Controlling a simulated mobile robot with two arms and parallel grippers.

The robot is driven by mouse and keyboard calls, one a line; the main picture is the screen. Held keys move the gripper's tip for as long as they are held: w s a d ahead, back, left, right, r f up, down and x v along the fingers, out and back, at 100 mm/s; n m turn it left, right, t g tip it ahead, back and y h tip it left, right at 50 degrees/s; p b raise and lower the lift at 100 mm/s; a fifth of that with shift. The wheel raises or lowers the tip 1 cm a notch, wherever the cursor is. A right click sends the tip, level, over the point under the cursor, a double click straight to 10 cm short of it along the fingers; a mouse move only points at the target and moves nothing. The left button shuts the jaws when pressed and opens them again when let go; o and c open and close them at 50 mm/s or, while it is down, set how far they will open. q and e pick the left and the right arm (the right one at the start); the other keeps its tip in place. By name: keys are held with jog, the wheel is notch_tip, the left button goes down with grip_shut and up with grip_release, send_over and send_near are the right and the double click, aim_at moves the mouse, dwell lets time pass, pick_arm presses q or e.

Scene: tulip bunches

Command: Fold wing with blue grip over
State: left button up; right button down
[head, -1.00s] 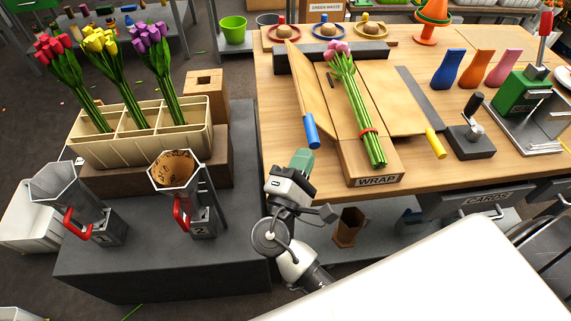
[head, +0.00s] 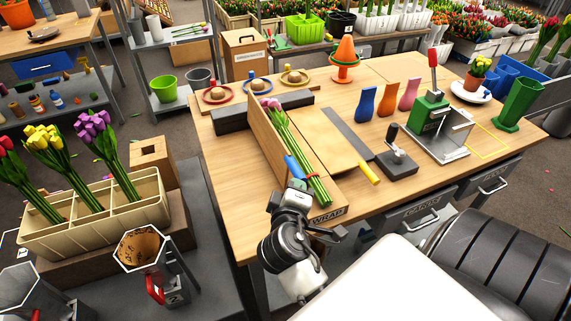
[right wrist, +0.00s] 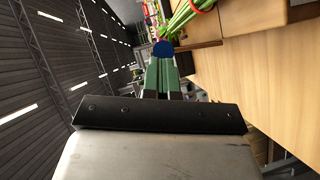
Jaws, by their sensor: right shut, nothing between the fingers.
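The wing with the blue grip (head: 265,125) stands steeply on edge along the left side of the wrap board, beside the tulip bunch (head: 297,145). Its blue grip (head: 293,167) is at the near end. The bunch has pink-purple heads, green stems and a red band. The other wing (head: 325,138), with a yellow grip (head: 369,172), lies flat on the right. My right gripper (head: 296,187) is shut and empty, just below the blue grip. In the right wrist view the blue grip's end (right wrist: 163,48) is right beyond the green fingertips (right wrist: 162,62); contact cannot be told.
A grey bar (head: 262,112) lies across the board's far end. A stapler-like black tool (head: 397,160) and a green press (head: 432,112) stand to the right. Vases and ring stands are farther back. A flower box (head: 100,220) stands at the left.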

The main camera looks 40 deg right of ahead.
jog(key=shift+s+d+p, duration=0.15)
jog(key=shift+d+p, duration=0.3)
jog(key=shift+d, duration=0.3)
